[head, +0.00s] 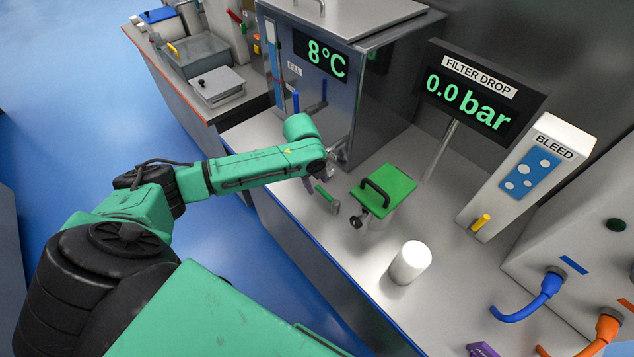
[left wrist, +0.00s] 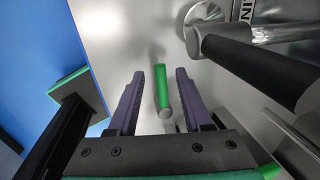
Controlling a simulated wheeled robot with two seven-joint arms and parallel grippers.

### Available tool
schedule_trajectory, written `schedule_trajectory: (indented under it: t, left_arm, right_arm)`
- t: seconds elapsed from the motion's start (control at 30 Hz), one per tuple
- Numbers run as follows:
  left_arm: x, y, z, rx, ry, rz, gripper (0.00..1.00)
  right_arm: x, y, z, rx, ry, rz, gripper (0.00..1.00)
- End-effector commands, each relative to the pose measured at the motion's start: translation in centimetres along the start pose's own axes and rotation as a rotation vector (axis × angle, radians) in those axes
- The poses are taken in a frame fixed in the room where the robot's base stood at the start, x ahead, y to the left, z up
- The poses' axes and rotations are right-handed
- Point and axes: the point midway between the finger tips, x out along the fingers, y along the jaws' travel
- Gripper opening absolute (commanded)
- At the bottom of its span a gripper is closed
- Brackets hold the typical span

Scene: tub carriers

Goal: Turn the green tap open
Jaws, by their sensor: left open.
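The green tap (head: 324,192) is a slim green lever handle low at the front of the steel tank. In the left wrist view the green handle (left wrist: 161,88) lies between my two purple fingers, pointing along them, with a visible gap on both sides. My left gripper (head: 322,178) is close to the tap at the end of the green arm, and its fingers are mostly hidden in the head view. In the left wrist view the left gripper (left wrist: 158,78) is open and holds nothing. My right gripper is not in view.
The steel tank (head: 372,120) with an 8°C display stands behind the tap. A box with a green lid (head: 385,190) and a white cylinder (head: 410,263) stand to the right. A metal pipe with a dark grip (left wrist: 255,65) is close to the right finger.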

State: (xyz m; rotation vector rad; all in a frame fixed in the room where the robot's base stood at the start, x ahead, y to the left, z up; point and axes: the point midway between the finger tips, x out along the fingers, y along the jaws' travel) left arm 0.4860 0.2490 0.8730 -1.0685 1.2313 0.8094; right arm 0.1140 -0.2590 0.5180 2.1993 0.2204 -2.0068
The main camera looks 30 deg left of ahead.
Motion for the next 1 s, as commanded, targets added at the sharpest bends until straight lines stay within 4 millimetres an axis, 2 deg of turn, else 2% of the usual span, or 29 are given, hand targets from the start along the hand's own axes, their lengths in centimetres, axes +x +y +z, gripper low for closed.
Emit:
schedule_trajectory:
  t: [0.1, 0.33, 0.37, 0.4, 0.47, 0.5, 1.0]
  left_arm:
    - [1.08, 0.0, -0.04, 0.0, 0.0, 0.0, 0.5]
    - [1.28, -0.01, -0.03, 0.001, 0.0, -0.001, 0.5]
    - [1.28, -0.01, -0.03, 0.001, 0.0, -0.001, 0.46]
    - [1.27, -0.01, -0.02, 0.0, 0.0, -0.001, 0.3]
    - [1.26, -0.01, -0.02, 0.0, 0.0, -0.001, 0.07]
    - [1.25, -0.01, -0.02, 0.0, 0.0, -0.001, 0.0]
    - [1.21, -0.03, -0.01, 0.0, -0.001, -0.001, 0.0]
  right_arm:
    - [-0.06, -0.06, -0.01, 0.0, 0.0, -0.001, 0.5]
    - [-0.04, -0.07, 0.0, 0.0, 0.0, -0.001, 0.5]
    - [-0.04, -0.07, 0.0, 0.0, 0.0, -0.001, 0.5]
    - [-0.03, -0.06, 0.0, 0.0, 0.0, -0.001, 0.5]
    - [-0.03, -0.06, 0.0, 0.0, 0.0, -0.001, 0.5]
    - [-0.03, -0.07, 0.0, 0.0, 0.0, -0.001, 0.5]
    - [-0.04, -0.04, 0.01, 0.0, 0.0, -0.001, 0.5]
